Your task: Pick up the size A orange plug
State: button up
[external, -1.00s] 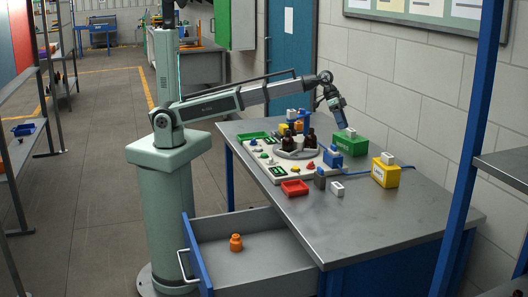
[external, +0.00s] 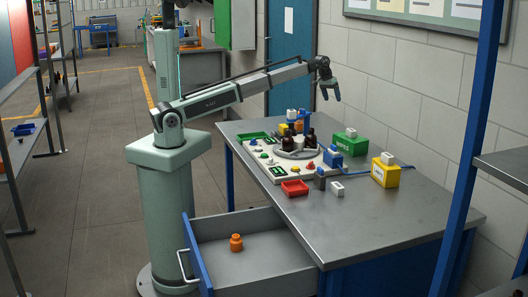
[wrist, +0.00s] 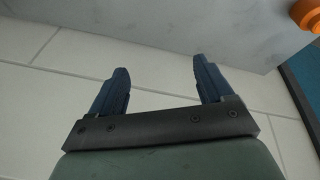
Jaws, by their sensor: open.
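An orange plug-like piece (external: 236,243) stands in the open drawer (external: 262,226) below the table's left side. Its size mark cannot be read. My gripper (external: 331,97) is raised above the back of the table, well away from the drawer, and points down. In the wrist view, the gripper (wrist: 161,66) has its two dark blue fingers apart with nothing between them. Part of an orange thing (wrist: 308,15) shows at that view's top right corner, cut off by the edge; I cannot tell what it is.
On the table (external: 385,225) stand two dark bottles (external: 310,139), a blue box (external: 332,158), a green box (external: 344,144), a yellow box (external: 385,174), a red tray (external: 294,188) and a white block (external: 337,188). The table's front right is clear.

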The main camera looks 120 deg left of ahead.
jog(key=s+a+f+n+g, duration=0.1)
jog(key=s+a+n, duration=0.1)
jog(key=s+a, duration=0.65)
jog(key=s+a+f+n+g, duration=0.2)
jog(key=s+a, duration=0.1)
jog(key=s, duration=1)
jog(key=shift+h, duration=0.4)
jog(key=f, duration=0.2)
jog(key=a+f, duration=0.1)
jog(key=f, duration=0.5)
jog(key=shift+s+a, duration=0.1)
jog(key=shift+a, duration=0.1)
jog(key=shift+s+a+f, duration=0.1)
jog(key=shift+f, duration=1.2)
jog(key=shift+s+f, duration=0.1)
jog(key=shift+f, duration=1.2)
jog(key=shift+c, duration=0.4)
jog(key=c, duration=1.1)
